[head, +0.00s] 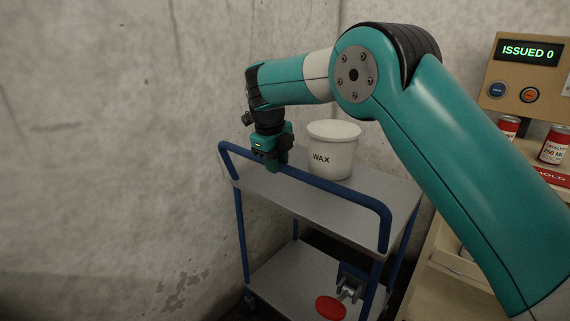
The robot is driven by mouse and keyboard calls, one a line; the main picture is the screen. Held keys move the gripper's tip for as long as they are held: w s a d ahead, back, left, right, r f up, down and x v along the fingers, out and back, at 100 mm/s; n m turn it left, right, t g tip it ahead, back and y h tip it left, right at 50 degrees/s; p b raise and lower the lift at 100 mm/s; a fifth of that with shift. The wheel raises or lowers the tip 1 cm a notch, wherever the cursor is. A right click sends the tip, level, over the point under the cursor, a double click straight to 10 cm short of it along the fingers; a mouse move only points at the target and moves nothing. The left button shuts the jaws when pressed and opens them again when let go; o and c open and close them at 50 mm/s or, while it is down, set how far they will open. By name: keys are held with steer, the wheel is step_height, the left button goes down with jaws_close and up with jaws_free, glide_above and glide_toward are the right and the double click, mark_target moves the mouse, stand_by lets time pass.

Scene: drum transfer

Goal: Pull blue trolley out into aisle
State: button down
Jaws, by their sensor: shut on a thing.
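The blue trolley (340,200) stands against the concrete wall, with a grey top shelf, a lower shelf and a blue push handle along its near side. My gripper (272,163) points down at the handle, left of its middle, and is shut on the handle bar. The fingertips are partly hidden where they meet the bar. A white tub marked WAX (333,152) stands upright on the top shelf, just right of my gripper. A red pedal (330,307) shows low at the trolley's near end, beside a metal bracket.
A beige cabinet (460,262) stands close to the right of the trolley. It carries red-and-white cans (555,146) and a panel reading ISSUED 0 (530,51). The concrete wall (110,130) fills the left and back.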

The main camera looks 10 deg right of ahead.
steer(key=shift+s+a+b, duration=0.4)
steer(key=shift+s+a, duration=0.4)
steer(key=shift+a, duration=0.2)
steer(key=shift+s+a+b, duration=0.4)
steer(key=shift+s+a, duration=0.4)
steer(key=shift+a, duration=0.2)
steer(key=shift+a, duration=0.1)
steer(key=c, duration=0.9)
jaws_free()
steer(key=shift+a, duration=0.15)
steer(key=shift+d+r, duration=0.1)
steer(key=shift+d, duration=0.1)
steer(key=a+r+p, duration=0.1)
steer(key=r+p, duration=0.2)
steer(key=r, duration=0.2)
steer(key=s+a+r+p, duration=0.1)
steer(key=r+p, duration=0.3)
steer(key=r, duration=0.2)
steer(key=s+r+p, duration=0.1)
steer(key=r+p, duration=0.2)
steer(key=r, duration=0.3)
steer(key=shift+a, duration=0.4)
